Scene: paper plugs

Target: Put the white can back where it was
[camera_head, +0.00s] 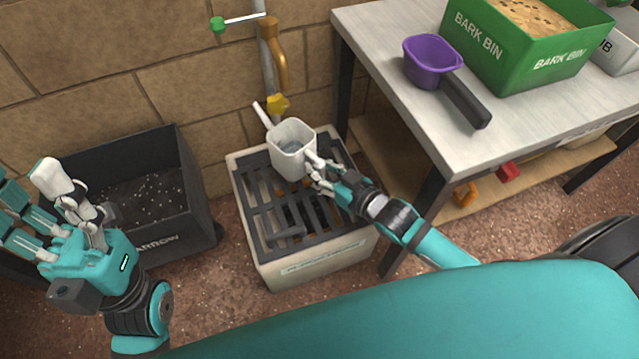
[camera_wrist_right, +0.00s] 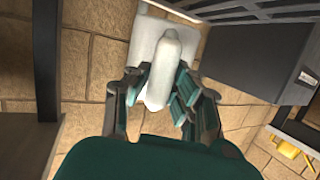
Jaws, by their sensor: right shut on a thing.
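The white can (camera_head: 291,155) is a squarish, open-topped vessel with a thin spout pointing up and left. It is over the back part of the drain grate, below the tap; I cannot tell whether it touches the grate. My right gripper (camera_head: 316,170) is shut on the can's right side, where the handle is. In the right wrist view the can (camera_wrist_right: 163,30) shows with its white handle between the fingers (camera_wrist_right: 155,90).
A white basin (camera_head: 310,265) carries the dark grate (camera_head: 265,205). A brass tap (camera_head: 275,55) is on the brick wall. The black bin (camera_head: 185,205) stands left. The right table (camera_head: 400,75) holds a purple scoop (camera_head: 430,62) and green bark bin (camera_head: 530,50); its front-left top is clear.

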